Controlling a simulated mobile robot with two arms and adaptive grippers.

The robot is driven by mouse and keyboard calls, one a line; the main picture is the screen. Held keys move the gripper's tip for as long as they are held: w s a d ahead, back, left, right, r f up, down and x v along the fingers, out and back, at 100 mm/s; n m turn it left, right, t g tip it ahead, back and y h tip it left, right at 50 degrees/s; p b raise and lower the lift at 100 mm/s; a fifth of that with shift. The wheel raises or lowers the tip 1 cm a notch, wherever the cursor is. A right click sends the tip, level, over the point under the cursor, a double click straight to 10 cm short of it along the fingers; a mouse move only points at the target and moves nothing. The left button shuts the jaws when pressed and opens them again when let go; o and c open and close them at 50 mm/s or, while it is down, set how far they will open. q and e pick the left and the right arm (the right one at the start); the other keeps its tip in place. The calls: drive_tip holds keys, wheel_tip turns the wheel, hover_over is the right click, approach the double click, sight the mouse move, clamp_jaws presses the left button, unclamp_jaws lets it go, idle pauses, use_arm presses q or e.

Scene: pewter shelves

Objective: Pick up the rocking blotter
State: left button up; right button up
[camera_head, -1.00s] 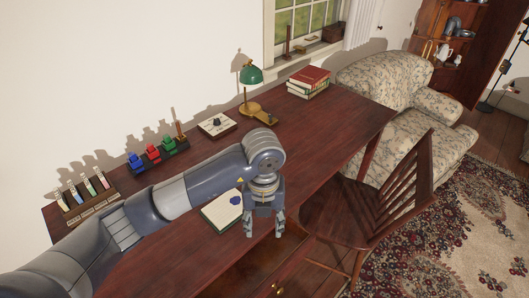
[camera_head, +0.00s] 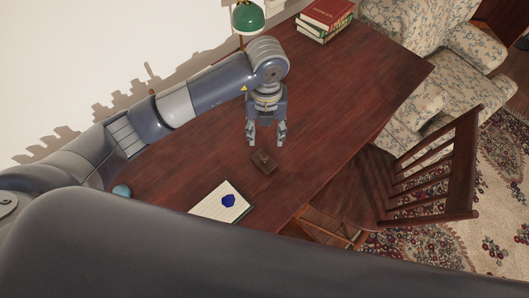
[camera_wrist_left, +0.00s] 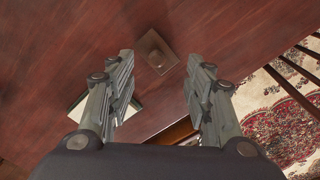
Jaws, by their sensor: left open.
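The rocking blotter (camera_head: 264,162) appears to be the small dark brown block with a round knob lying on the desk (camera_head: 330,90). In the left wrist view the blotter (camera_wrist_left: 156,52) lies beyond the fingertips, between their lines and slightly left of centre. My left gripper (camera_head: 266,141) points down with its fingers apart, empty, just behind the blotter in the head view. In the left wrist view the left gripper (camera_wrist_left: 160,72) shows both fingers spread, not touching the blotter. My right gripper is out of view.
A paper pad (camera_head: 212,208) with a dark blue blot (camera_head: 229,201) lies left of the blotter. A green lamp (camera_head: 248,17) and stacked books (camera_head: 325,18) stand at the back. A wooden chair (camera_head: 425,165) is at the right desk edge. The desk right of the gripper is clear.

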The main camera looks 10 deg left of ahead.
sight(264, 154)
use_arm(q)
wheel_tip(264, 154, down, 3)
drive_tip(key=shift+s, duration=0.15)
drive_tip(key=f+p, duration=0.1)
drive_tip(key=f, duration=0.1)
drive_tip(key=s+f+p, duration=0.1)
drive_tip(key=f, duration=0.1)
drive_tip(key=shift+a, duration=0.1)
drive_tip(key=shift+f, duration=0.4)
drive_tip(key=shift+w+f, duration=0.1)
drive_tip(key=shift+f, duration=0.15)
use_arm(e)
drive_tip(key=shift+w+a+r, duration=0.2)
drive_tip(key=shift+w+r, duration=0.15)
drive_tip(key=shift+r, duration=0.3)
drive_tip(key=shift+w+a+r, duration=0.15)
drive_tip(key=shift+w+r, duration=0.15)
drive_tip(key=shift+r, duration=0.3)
use_arm(q)
clamp_jaws()
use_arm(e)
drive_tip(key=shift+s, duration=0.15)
